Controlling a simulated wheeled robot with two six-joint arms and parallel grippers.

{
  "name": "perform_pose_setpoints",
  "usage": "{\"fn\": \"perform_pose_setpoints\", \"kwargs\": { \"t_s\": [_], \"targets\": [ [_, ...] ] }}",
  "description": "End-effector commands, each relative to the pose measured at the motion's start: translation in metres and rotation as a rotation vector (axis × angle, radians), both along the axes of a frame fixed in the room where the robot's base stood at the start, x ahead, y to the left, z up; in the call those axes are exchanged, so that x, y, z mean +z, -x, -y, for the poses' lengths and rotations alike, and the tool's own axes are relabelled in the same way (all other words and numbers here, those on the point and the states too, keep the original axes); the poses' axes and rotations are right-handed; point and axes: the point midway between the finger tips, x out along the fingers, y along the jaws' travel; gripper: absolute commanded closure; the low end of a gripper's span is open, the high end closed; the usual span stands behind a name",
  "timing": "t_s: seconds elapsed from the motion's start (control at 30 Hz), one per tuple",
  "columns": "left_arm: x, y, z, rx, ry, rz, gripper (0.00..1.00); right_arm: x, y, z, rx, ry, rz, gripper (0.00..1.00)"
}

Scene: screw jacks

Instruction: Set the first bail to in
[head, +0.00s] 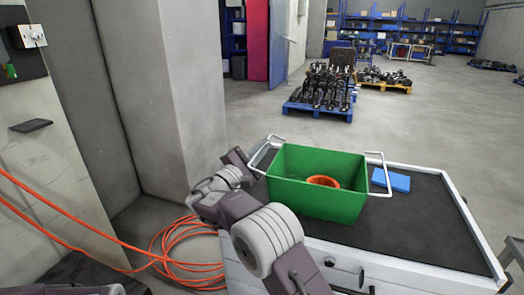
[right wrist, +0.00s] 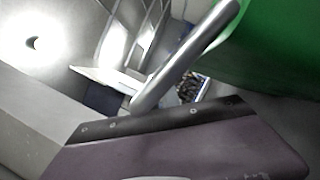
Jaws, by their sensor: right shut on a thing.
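A green crate (head: 317,201) stands on the dark-topped workbench, with an orange ring-shaped thing (head: 323,181) inside. It has a metal wire bail at each end. The left bail (head: 267,140) sticks out beyond the crate's left end. The right bail (head: 388,178) sticks out beyond the right end. My right gripper (head: 246,163) is at the outer part of the left bail, shut on it. In the right wrist view the bail's bar (right wrist: 190,55) runs to the purple finger, beside the green crate wall (right wrist: 275,50). My left gripper is out of view. I cannot tell which bail is called first.
A blue block (head: 391,180) lies on the workbench (head: 430,225) just right of the crate. The bench's right part is clear. A pillar (head: 155,90) stands behind my right arm on the left. Orange hose (head: 185,255) lies coiled on the floor.

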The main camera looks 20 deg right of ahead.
Motion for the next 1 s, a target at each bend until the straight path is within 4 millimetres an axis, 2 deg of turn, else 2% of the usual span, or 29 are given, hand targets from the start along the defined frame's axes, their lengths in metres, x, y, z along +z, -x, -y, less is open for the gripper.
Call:
{"fn": "perform_pose_setpoints", "kwargs": {
  "t_s": [0.6,1.0],
  "targets": [
    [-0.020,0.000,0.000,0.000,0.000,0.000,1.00,0.023,0.009,0.013,0.000,-0.481,0.328,1.00],
    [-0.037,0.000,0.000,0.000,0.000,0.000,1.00,0.031,0.019,0.027,0.000,-0.796,0.540,1.00]
  ]
}}
